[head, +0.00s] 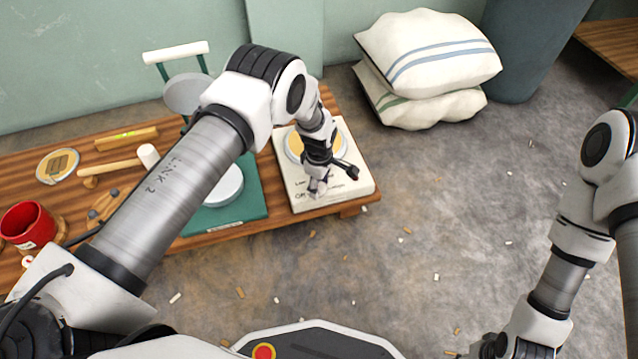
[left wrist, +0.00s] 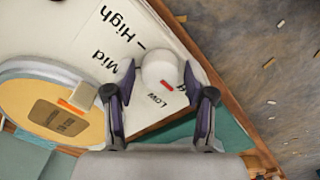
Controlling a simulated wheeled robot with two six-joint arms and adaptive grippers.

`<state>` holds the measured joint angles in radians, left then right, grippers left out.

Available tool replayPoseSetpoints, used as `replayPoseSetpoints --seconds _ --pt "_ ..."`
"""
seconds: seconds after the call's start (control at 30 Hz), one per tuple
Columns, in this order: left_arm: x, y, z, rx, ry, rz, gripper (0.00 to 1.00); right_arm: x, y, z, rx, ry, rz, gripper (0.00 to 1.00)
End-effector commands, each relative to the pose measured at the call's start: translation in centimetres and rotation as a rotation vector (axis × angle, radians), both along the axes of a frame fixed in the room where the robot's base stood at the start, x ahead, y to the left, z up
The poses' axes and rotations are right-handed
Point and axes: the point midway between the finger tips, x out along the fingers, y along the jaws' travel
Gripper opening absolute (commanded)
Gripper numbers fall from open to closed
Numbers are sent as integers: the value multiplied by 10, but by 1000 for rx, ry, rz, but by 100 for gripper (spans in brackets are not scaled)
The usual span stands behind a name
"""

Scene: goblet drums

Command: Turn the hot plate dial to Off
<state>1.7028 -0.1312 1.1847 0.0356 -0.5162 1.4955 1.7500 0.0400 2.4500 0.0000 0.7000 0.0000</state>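The hot plate (head: 345,190) is a cream, square-edged unit at the right end of the wooden table, with a round yellow-orange disc on top. In the left wrist view its dial (left wrist: 159,68) is a white round knob with a red mark on its lower right. The printed words High, Mid and Low show around it, with Low closest to the red mark. My left gripper (head: 318,190) points down over the dial. In the wrist view its fingers (left wrist: 160,88) are open on either side of the knob, with small visible gaps. My right gripper (head: 490,347) is partly cut off at the bottom edge.
A green scale-like device (head: 255,200) with a white disc stands left of the hot plate. A mallet (head: 110,168), a red mug (head: 30,225) and other tools lie further left. Pillows (head: 425,60) are stacked behind. The littered floor to the right is open.

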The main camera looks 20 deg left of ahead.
Motion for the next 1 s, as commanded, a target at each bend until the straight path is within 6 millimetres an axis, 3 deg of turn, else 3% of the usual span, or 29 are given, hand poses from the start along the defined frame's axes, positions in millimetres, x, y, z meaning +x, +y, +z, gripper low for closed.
replayPoseSetpoints --seconds 0.37,0.47,0.8,1.0 --pt "0 0 5 0 0 -1 65 0 0 0 0 0 0 40" --pt "1 0 20 1 -1 -1 65 0 0 0 0 0 0 40" --pt "1 0 102 1 -2 -1 65 0 0 0 0 0 0 40" --pt "0 0 120 0 1 -1 65 0 0 0 0 0 0 40"
